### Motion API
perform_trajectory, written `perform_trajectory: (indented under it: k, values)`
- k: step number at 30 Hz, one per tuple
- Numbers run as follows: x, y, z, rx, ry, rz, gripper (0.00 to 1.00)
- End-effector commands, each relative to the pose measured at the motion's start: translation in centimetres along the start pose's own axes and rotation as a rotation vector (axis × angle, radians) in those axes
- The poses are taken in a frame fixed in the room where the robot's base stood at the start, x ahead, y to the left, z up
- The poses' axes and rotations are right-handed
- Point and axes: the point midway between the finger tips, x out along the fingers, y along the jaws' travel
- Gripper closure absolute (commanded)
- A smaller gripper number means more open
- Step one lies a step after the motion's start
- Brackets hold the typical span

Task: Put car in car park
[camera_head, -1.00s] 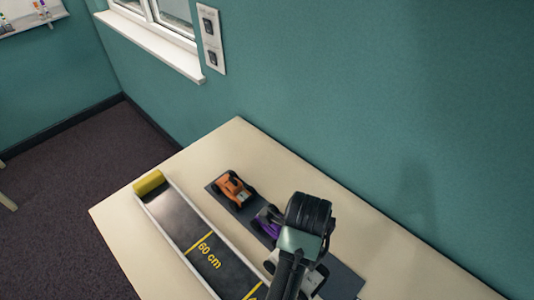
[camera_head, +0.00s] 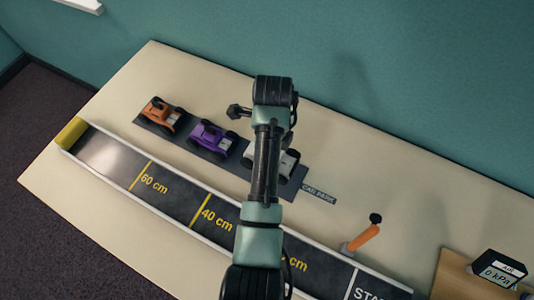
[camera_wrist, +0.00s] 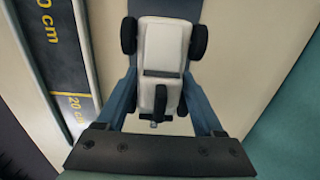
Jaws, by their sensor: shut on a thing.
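The white car (camera_head: 288,163) is partly hidden behind my arm at the right end of the dark car park strip (camera_head: 183,130), beside its CAR PARK label. In the wrist view the white car (camera_wrist: 164,42) lies lengthwise between the blue fingers of my gripper (camera_wrist: 160,82), which is shut on it. I cannot tell whether its wheels touch the strip. The purple car (camera_head: 212,136) and the orange car (camera_head: 161,113) stand on the strip to the left. In the head view my arm hides the fingers.
A walled track (camera_head: 173,197) with yellow distance marks runs along the strip's near side, with a yellow block (camera_head: 71,133) at its far left end. An orange lever (camera_head: 363,238) and a kPa gauge (camera_head: 498,270) stand at right. The table behind the strip is clear.

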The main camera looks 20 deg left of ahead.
Motion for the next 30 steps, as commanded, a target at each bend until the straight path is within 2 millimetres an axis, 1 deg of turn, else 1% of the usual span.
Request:
perform_trajectory:
  k: [1,5,9,12,21,30]
  values:
    - [0.6,0.0,0.0,0.0,0.001,0.002,0.91]
    - [1.8,0.0,0.0,0.0,0.001,0.001,0.91]
    - [3.9,0.1,0.0,0.0,0.001,0.002,0.91]
    - [4.8,0.0,0.0,0.0,0.0,0.001,0.91]
    - [5.1,0.0,0.0,0.0,-0.001,-0.001,0.91]
    - [6.1,0.0,0.0,-0.001,0.0,-0.001,0.91]
